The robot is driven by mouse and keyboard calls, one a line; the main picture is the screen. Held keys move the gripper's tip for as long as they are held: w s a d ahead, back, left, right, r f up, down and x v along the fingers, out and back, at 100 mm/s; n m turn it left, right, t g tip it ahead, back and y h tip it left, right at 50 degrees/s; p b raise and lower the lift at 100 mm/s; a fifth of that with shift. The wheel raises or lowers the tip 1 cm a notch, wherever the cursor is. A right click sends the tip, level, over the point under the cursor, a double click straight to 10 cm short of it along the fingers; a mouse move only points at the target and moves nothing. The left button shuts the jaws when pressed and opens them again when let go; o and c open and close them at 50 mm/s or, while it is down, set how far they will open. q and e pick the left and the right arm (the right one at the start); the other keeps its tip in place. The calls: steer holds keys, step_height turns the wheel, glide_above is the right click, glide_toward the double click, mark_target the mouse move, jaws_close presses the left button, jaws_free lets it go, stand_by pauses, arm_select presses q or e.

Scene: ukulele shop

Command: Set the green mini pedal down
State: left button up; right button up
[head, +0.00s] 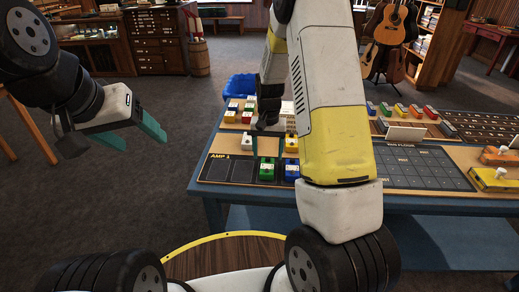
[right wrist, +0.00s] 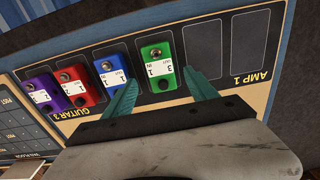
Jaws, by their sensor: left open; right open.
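The green mini pedal (head: 267,168) stands upright on the dark pedalboard (head: 214,170) marked AMP 1, in the third outlined slot from the AMP 1 end. In the right wrist view the green pedal (right wrist: 157,62) shows a silver knob and a white label. My right gripper (right wrist: 161,80) is open, one teal finger on each side of the pedal, with a gap at the right finger. The left finger lies between the green and blue pedals. In the head view this gripper (head: 268,150) is partly hidden by my arm. My left gripper (head: 154,130) is open and empty above the floor.
A blue pedal (right wrist: 112,68) stands beside the green one, then red (right wrist: 83,84) and purple (right wrist: 45,92) pedals. Two slots (right wrist: 201,48) on the AMP 1 side are empty. More pedals (head: 239,111) stand behind on the table. A blue bin (head: 240,86) stands beyond it.

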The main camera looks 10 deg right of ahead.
mark_target(267, 166)
steer(key=s+r+t+y, duration=0.1)
steer(key=s+r, duration=0.2)
steer(key=r, duration=0.4)
steer(key=s+r+n+t, duration=0.1)
steer(key=s+r, duration=0.2)
steer(key=r, duration=0.3)
steer(key=s+r+t+y, duration=0.1)
steer(key=s+r, duration=0.2)
steer(key=r, duration=0.4)
steer(key=s+a+r+n+t, duration=0.1)
steer(key=s+r, duration=0.2)
steer(key=s, duration=0.4)
steer(key=s+a+r+n+t, duration=0.1)
steer(key=s+r+t, duration=0.1)
steer(key=s, duration=0.6)
steer(key=shift+s+r+n, duration=0.15)
steer(key=shift+r+n, duration=0.25)
steer(key=shift+r, duration=0.45)
